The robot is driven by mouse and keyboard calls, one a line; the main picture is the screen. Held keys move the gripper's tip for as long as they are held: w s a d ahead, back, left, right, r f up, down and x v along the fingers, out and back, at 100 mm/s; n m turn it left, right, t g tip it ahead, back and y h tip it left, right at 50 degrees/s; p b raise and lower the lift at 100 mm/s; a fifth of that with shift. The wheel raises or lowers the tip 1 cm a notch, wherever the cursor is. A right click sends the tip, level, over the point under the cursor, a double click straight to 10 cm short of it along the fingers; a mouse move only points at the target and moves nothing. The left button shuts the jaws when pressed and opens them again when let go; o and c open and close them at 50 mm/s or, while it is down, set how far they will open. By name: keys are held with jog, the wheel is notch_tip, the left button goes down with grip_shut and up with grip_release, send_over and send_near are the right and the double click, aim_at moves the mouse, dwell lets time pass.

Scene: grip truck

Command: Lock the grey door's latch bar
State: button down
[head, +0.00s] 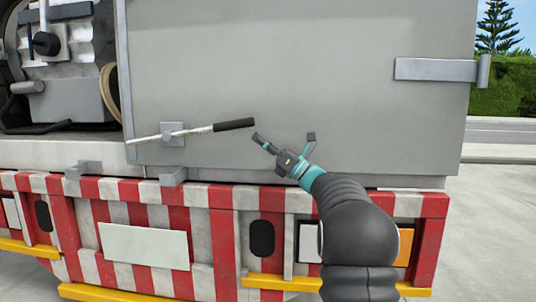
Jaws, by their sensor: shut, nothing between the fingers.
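The grey door (300,60) fills the upper middle of the head view and looks closed against the truck's rear frame. Its latch bar (198,131) is a thin metal rod with a black grip (234,125) at its right end. The bar passes through a grey bracket (173,134) low on the door's left side and tilts slightly, right end higher. My gripper (262,141) is shut and empty, just right of and slightly below the black grip. It appears apart from the grip, though depth is hard to judge.
Two grey brackets (173,176) (82,170) sit on the sill below the bar. A red-and-white striped bumper (225,240) runs underneath. A hinge (436,70) is at the door's right. Machinery (60,75) fills the open bay at left.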

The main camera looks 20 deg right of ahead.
jog(key=shift+w+r, duration=0.2)
jog(key=shift+r, duration=0.5)
